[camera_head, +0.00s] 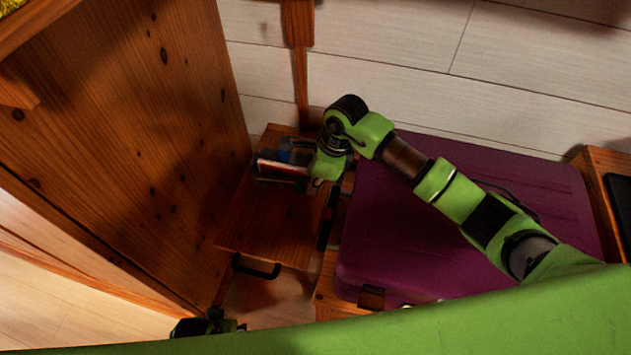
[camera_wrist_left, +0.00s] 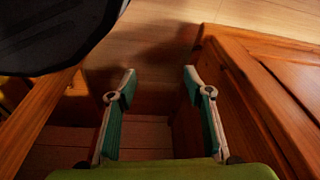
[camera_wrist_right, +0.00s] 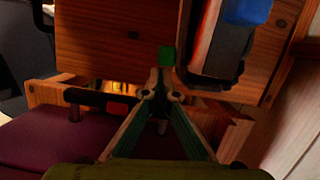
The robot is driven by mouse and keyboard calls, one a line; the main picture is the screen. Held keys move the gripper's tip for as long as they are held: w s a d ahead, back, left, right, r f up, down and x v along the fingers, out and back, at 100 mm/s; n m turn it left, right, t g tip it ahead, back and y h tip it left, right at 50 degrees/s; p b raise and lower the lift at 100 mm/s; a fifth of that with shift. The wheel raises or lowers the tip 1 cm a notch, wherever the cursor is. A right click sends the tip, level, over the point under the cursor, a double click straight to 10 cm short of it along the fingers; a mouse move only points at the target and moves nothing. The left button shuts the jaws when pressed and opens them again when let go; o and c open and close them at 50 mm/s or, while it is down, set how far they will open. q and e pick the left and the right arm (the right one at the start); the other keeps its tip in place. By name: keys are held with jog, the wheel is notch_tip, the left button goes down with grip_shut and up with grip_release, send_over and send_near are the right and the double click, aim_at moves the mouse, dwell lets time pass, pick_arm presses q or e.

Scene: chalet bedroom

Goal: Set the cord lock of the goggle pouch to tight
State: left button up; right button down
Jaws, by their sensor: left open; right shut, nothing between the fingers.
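My right gripper (camera_head: 318,182) is over the small wooden stand. In the right wrist view its fingers (camera_wrist_right: 160,78) are shut and empty, with the tips just at a small green block (camera_wrist_right: 167,56); I cannot tell if they touch. The block may be the cord lock. A dark grey item (camera_wrist_right: 215,65) with a red and white edge lies beside it; it shows in the head view (camera_head: 282,170) too. I cannot tell if it is the goggle pouch, and no cord shows clearly. My left gripper (camera_wrist_left: 160,75) is open and empty, low by the wooden furniture.
A tall wooden panel (camera_head: 120,130) rises on the left. A purple case (camera_head: 420,245) lies right of the stand, under my right arm.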

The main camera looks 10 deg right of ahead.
jog(key=shift+a, duration=0.2)
jog(key=a+b, duration=0.1)
jog(key=a, duration=0.1)
jog(key=w+a+b, duration=0.1)
jog(key=a, duration=0.1)
jog(key=w+a+b, duration=0.1)
jog(key=a, duration=0.1)
jog(key=shift+a, duration=0.35)
pick_arm(q)
notch_tip(320, 180, up, 11)
jog(key=w, duration=0.1)
jog(key=shift+w+t, duration=0.3)
jog(key=shift+w, duration=0.1)
pick_arm(e)
jog(key=shift+a, duration=0.15)
pick_arm(q)
jog(key=shift+f, duration=0.2)
pick_arm(e)
jog(key=shift+r, duration=0.15)
